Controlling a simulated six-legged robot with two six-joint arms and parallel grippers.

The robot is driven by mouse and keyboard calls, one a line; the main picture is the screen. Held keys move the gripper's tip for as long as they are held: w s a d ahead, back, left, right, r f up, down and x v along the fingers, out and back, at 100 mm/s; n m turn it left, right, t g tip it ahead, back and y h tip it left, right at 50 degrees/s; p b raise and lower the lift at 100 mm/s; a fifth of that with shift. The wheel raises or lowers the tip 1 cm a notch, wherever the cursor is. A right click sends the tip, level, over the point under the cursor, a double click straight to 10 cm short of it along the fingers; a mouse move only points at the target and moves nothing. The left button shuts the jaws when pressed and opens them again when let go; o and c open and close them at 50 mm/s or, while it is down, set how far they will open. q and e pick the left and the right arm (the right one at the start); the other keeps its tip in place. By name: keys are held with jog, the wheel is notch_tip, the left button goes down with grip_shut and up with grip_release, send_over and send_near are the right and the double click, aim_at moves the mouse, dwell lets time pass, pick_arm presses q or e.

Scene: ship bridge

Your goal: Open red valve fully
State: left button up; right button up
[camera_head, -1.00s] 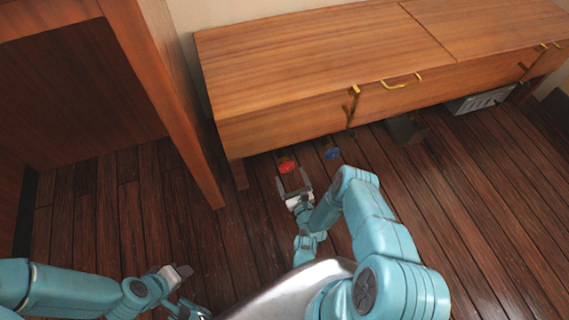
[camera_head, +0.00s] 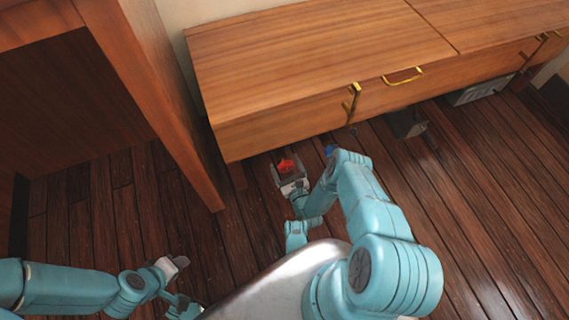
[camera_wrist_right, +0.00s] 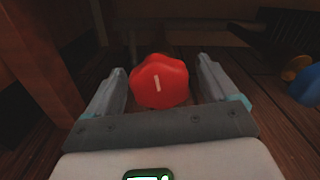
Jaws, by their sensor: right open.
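The red valve (camera_head: 286,166) is a lobed red knob low under the front edge of the wooden cabinet. In the right wrist view the red valve (camera_wrist_right: 160,82) faces me, with a white line on it tilted slightly from upright. My right gripper (camera_head: 289,172) is open, with one finger on each side of the valve. In the wrist view its fingers (camera_wrist_right: 159,92) show gaps to the knob on both sides. My left gripper (camera_head: 180,275) is at the lower left, far from the valve; its jaws are too unclear to read.
A blue valve (camera_wrist_right: 304,90) is to the right of the red one, partly behind my right arm in the head view (camera_head: 330,150). The wooden cabinet (camera_head: 300,60) overhangs both. A wooden post (camera_head: 170,120) stands at left.

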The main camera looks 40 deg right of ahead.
jog(key=shift+s+f, duration=0.1)
jog(key=c, duration=1.1)
jog(key=shift+o, duration=0.2)
